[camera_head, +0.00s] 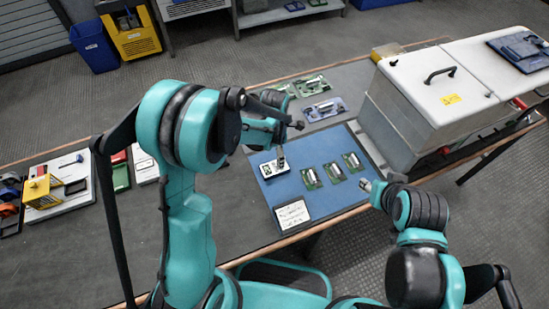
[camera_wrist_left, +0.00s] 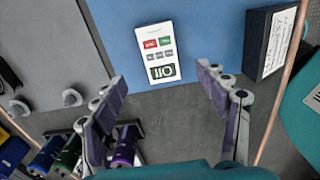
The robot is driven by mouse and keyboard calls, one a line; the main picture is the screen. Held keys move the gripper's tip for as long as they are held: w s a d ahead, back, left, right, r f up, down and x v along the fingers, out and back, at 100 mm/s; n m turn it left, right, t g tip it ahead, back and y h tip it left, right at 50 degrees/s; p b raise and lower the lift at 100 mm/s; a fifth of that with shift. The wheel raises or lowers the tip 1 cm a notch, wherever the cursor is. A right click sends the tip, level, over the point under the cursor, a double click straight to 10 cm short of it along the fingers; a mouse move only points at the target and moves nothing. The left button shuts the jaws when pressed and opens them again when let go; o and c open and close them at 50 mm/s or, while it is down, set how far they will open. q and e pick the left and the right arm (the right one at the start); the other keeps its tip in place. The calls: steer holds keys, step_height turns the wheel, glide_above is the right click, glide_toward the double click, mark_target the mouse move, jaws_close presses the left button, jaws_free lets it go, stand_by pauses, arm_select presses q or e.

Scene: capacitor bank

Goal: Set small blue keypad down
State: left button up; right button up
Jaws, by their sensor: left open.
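A small keypad (camera_head: 274,168) with a white face lies on the blue mat (camera_head: 318,199). In the left wrist view the keypad (camera_wrist_left: 159,54) shows red and green buttons, grey buttons and a dark display; I see no blue on its face. My left gripper (camera_head: 286,146) is above and close to the keypad. In the left wrist view its fingers (camera_wrist_left: 163,79) are spread wide with nothing between them, and the keypad lies beyond their tips. My right gripper (camera_head: 368,184) is over the mat's right edge; its jaw state is unclear.
Several green boards (camera_head: 333,172) lie on the mat, with a white label card (camera_head: 292,214) at its front. More boards (camera_head: 325,108) lie behind. A large white-lidded case (camera_head: 425,90) stands at the right. A yellow item (camera_head: 41,191) and trays sit at the left.

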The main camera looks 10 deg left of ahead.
arm_select(q)
steer(key=s+a+r+m+t, duration=0.2)
steer(key=s+r+m, duration=0.1)
steer(key=r+m, duration=0.4)
steer(key=s+a+r+m+t, duration=0.15)
steer(key=s+r+m, duration=0.25)
steer(key=r, duration=0.4)
steer(key=s+a+r+m+t, duration=0.3)
steer(key=s+m, duration=0.5)
steer(key=m, duration=0.5)
steer(key=shift+s+a+r+m+t+p, duration=0.3)
steer(key=shift+r+m+t+p, duration=0.1)
steer(key=shift+r+p, duration=0.1)
